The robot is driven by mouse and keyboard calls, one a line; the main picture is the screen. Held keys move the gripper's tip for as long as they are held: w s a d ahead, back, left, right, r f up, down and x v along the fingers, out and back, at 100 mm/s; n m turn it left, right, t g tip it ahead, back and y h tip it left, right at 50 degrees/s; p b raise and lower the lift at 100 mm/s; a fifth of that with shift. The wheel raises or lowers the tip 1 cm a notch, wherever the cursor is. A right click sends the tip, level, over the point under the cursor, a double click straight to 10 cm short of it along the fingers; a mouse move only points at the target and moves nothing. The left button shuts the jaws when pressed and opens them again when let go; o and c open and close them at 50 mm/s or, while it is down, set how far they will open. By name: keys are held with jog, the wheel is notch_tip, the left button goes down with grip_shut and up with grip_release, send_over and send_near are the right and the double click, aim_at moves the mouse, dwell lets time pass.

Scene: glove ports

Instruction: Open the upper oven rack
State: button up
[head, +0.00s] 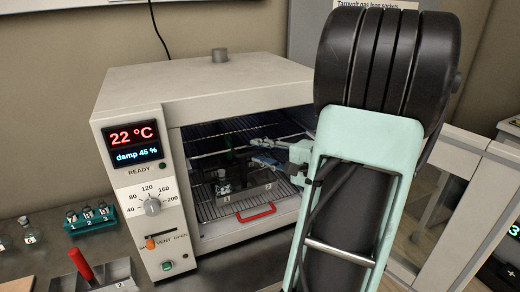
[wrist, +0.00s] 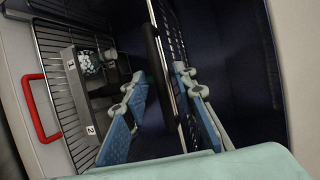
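The oven (head: 225,90) stands open at the front. The upper rack (head: 225,130) is a wire shelf inside the chamber; in the wrist view its wire edge (wrist: 176,55) runs lengthwise, with a dark bar (wrist: 155,60) along it. My gripper (head: 265,152) reaches into the oven front. In the wrist view my gripper (wrist: 158,78) is open, with one blue finger on each side of the dark bar and rack edge. I see a gap on the left finger's side; contact on the right is unclear. My arm hides the oven's right side.
The lower rack (wrist: 55,50) has a red handle (head: 258,212) and carries a numbered block (head: 245,195) with a vial. A teal vial holder (head: 92,220) and a red-handled tool (head: 82,265) stand left of the oven. A glass-panelled frame (head: 465,170) is at right.

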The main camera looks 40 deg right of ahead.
jog(key=shift+w, duration=0.3)
grip_shut()
dwell(0.3)
